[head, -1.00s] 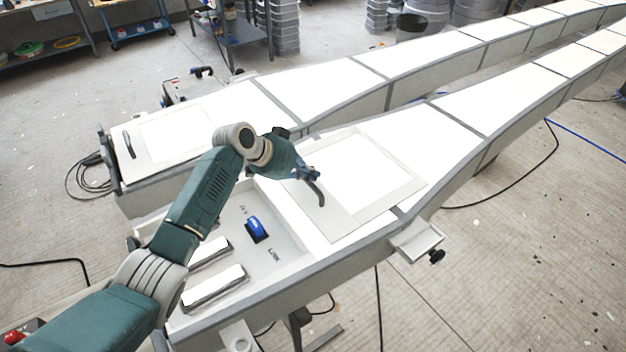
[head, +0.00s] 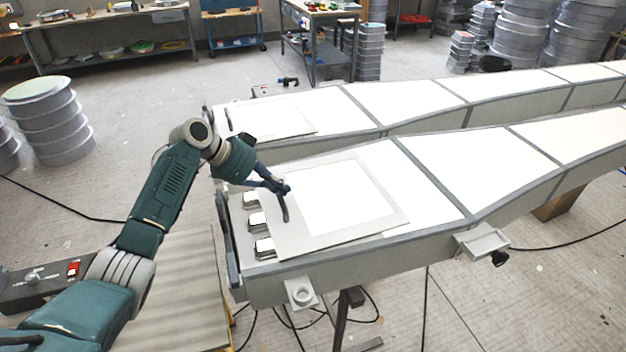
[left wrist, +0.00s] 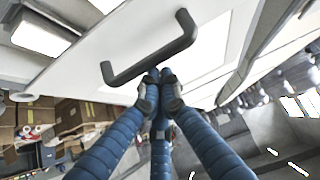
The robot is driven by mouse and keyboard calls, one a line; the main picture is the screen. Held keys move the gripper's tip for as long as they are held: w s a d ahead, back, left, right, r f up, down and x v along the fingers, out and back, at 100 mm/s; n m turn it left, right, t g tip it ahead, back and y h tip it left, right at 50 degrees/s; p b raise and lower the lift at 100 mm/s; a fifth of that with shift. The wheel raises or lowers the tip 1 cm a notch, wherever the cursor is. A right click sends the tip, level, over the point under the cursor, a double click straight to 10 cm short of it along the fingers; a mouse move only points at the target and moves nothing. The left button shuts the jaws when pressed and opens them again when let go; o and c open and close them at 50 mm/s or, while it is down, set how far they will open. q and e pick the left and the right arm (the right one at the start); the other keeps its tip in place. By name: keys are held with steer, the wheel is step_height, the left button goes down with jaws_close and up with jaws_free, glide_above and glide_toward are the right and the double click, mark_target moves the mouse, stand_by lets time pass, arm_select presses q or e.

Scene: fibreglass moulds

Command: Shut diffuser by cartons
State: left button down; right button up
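The near diffuser (head: 300,240) is a pale framed panel lying on the near mould (head: 340,262), with a dark bar handle (head: 285,208) at its left side. A strip with several lamps (head: 265,248) shows uncovered left of it. My left gripper (head: 280,187) is at the handle. In the left wrist view its blue fingers (left wrist: 160,88) are closed together, with tips right against one side of the handle (left wrist: 150,62); the bar is not visibly between them. Cartons (left wrist: 72,112) show at lower left there. My right gripper is out of view.
A second mould lies behind with its own diffuser (head: 290,128) and dark handle. A small bracket (head: 482,242) juts from the near mould's front side. Stacked drums (head: 50,120) stand on the floor at left. Shelves line the back.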

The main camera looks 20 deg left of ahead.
arm_select(q)
steer(key=s+a, duration=0.2)
steer(key=a, duration=0.1)
steer(key=s+a, duration=0.1)
steer(key=a, duration=0.1)
steer(key=shift+s+f, duration=0.2)
steer(key=shift+s, duration=0.15)
steer(key=shift+s+a, duration=0.35)
steer(key=shift+a, duration=0.1)
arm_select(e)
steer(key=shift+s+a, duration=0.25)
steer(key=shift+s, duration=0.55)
arm_select(q)
steer(key=shift+r, duration=0.1)
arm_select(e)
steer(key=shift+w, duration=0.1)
